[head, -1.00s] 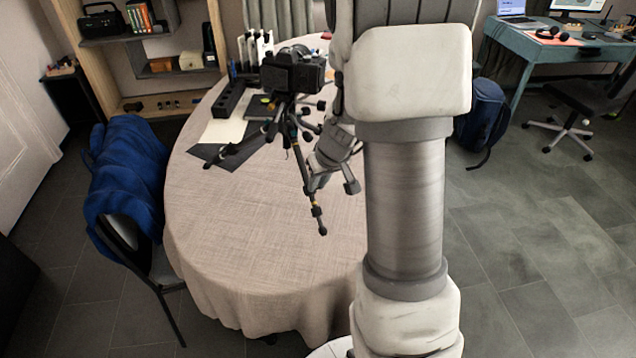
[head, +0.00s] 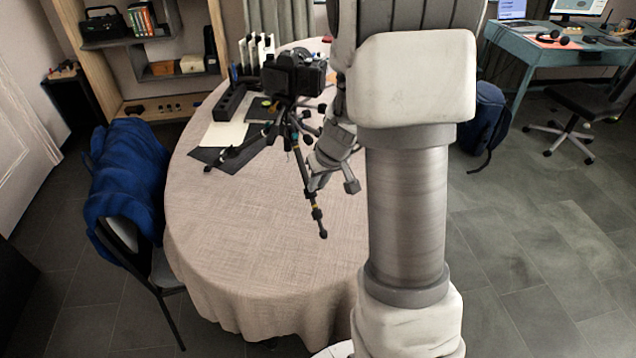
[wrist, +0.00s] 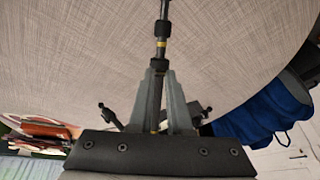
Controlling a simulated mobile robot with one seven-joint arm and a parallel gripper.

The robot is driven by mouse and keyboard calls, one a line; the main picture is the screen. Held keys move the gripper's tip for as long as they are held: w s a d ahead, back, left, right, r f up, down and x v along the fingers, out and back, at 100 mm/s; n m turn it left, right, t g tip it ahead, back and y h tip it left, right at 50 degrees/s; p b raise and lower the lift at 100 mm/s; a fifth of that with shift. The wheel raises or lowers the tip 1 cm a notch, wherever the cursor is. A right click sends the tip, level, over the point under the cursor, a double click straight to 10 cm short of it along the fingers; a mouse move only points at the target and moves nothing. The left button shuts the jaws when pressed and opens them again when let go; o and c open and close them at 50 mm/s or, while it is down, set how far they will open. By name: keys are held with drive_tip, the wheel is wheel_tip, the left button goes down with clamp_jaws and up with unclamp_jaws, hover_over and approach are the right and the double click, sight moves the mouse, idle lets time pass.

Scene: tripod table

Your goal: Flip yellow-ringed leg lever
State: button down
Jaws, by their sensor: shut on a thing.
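A small black tripod with a camera (head: 293,75) on top stands on the round table. One leg (head: 312,200) with a yellow ring (head: 314,206) reaches toward the front of the table. In the wrist view this leg (wrist: 162,12) runs up from between my fingers, with its yellow ring (wrist: 161,43) just beyond the fingertips. My gripper (head: 318,182) is at this leg, and its fingers also show in the wrist view (wrist: 160,75). They are closed around the leg, above the ring in the head view. The lever itself is too small to make out.
The round table (head: 240,255) has a beige cloth, bare at the front and left. A chair with a blue jacket (head: 130,180) stands at the left.

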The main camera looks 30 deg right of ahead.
drive_tip(key=shift+w+r, duration=0.3)
drive_tip(key=shift+w, duration=0.05)
idle(0.5)
drive_tip(key=c, duration=1)
unclamp_jaws()
drive_tip(key=s+r, duration=0.2)
drive_tip(key=s+r+p, duration=0.1)
drive_tip(key=r, duration=0.1)
drive_tip(key=shift+s+d+r, duration=0.15)
drive_tip(key=shift+s+r, duration=0.2)
